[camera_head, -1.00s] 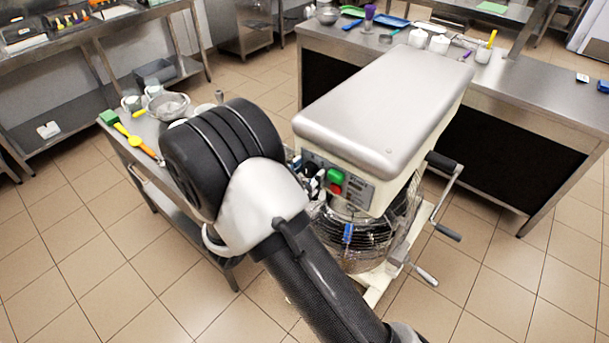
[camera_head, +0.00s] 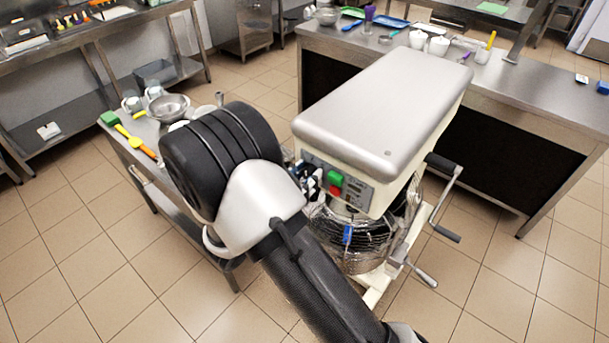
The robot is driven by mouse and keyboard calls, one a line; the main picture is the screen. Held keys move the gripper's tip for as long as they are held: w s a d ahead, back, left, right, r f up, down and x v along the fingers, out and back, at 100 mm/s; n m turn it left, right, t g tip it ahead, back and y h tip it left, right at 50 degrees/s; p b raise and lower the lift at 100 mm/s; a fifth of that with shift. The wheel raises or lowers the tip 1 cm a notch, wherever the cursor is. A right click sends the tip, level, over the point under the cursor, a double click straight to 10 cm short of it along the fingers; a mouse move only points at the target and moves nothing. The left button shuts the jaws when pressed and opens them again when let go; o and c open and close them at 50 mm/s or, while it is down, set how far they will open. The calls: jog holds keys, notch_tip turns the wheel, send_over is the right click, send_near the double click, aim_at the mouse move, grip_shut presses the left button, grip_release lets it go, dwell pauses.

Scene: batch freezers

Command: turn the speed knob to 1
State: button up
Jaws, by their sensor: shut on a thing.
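The mixer (camera_head: 385,95), with a cream body and grey top cover, stands in the middle of the view. Its front panel (camera_head: 358,190) carries a green button (camera_head: 335,179) and a red button (camera_head: 333,190). My gripper (camera_head: 312,182) is at the panel's left end, left of the buttons, partly hidden behind my arm. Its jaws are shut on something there. The speed knob cannot be made out; that part of the panel is covered by my gripper and arm. No numbers can be read.
A wire guard and bowl (camera_head: 350,240) sit below the panel. Crank handles (camera_head: 443,200) stick out on the mixer's right. A steel side table (camera_head: 150,130) with bowls and brushes stands left, and a long counter (camera_head: 530,95) stands behind. Tiled floor is free in front.

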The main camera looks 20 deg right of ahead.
jog(key=n+p, duration=0.4)
jog(key=shift+r+n, duration=0.15)
jog(key=shift+n, duration=0.15)
jog(key=shift+s+n+p, duration=0.1)
jog(key=shift+n+p, duration=1.1)
jog(key=shift+n, duration=0.6)
jog(key=o, duration=0.9)
jog(key=v, duration=1.2)
